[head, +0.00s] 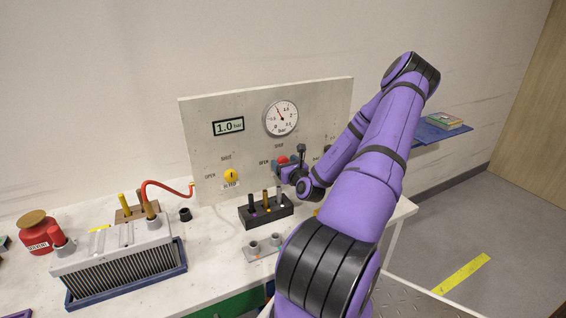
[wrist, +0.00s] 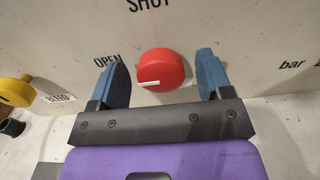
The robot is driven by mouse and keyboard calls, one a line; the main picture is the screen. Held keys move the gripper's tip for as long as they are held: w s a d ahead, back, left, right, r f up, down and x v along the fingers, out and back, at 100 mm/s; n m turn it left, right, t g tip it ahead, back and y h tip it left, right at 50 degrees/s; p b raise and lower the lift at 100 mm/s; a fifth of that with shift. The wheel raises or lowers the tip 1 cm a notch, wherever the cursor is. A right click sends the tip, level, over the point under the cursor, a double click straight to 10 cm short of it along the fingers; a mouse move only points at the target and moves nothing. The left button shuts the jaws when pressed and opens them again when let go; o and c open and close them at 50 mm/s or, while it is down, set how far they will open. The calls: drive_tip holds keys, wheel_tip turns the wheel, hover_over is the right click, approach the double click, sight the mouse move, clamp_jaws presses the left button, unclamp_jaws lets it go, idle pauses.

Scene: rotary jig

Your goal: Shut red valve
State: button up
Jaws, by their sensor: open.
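The red valve (wrist: 164,68) is a round red knob with a white line across its left part, pointing left toward the word OPEN. In the wrist view it sits between the two blue fingers of my gripper (wrist: 161,78). The fingers are open, with a gap on each side of the knob, and seem not to touch it. In the head view the red valve (head: 282,160) shows on the upright panel (head: 215,140), partly hidden by my gripper (head: 282,172). The word SHUT is above the knob.
A yellow bleed knob (head: 231,175) is left of the red valve on the panel. The panel also holds a gauge (head: 281,118) and a display (head: 228,126) reading 1.0 bar. A black block with pegs (head: 265,211) stands on the bench below.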

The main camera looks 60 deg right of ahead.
drive_tip(key=shift+x, duration=0.8)
drive_tip(key=shift+c, duration=0.4)
drive_tip(key=c, duration=0.8)
